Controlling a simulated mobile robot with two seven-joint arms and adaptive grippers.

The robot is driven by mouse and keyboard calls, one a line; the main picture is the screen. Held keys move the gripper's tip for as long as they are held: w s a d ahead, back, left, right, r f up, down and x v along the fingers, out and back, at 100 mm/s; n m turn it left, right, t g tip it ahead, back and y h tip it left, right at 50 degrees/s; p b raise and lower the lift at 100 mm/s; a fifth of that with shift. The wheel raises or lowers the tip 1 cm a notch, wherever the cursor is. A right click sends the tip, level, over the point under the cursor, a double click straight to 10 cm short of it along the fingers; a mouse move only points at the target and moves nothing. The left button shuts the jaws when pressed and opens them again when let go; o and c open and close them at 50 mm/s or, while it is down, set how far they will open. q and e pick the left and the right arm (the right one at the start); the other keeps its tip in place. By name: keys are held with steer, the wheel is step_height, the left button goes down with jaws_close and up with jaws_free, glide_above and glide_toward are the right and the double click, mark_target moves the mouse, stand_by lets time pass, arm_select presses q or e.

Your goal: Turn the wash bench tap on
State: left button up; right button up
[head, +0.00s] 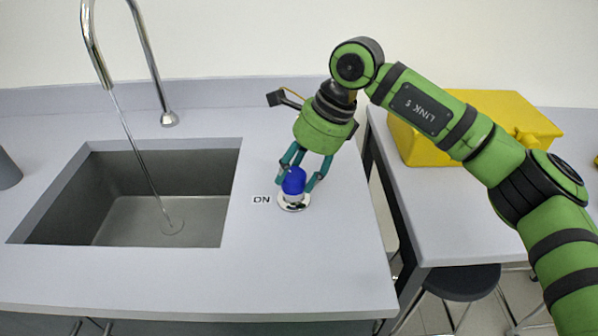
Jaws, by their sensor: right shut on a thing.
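The wash bench tap (167,90) has a tall curved metal spout at the back left, over a grey sink (150,235). A thin stream of water (135,140) runs from the spout into the basin. The tap's blue knob (294,181) sits on a round metal base right of the sink, with an "ON" label (262,199) to its left. My right gripper (302,182) reaches down from above with its teal fingers shut on the blue knob. The fingers partly hide the knob. My left gripper is not in view.
A yellow case (440,155) stands on a second table to the right, across a narrow gap. A dark stool (462,281) is below that table. A grey cylinder (8,170) stands at the far left edge. The bench front is clear.

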steer(key=shift+w+a+r, duration=0.15)
steer(key=shift+a+r, duration=0.05)
steer(key=shift+r, duration=0.15)
steer(key=o, duration=0.9)
steer(key=shift+o, duration=1)
steer(key=shift+a+f, duration=0.15)
steer(key=shift+f, duration=0.05)
steer(key=shift+d+r, duration=0.15)
steer(key=shift+d, duration=0.05)
steer(key=v, duration=1.1)
steer(key=shift+r, duration=0.35)
steer(key=shift+d, duration=0.1)
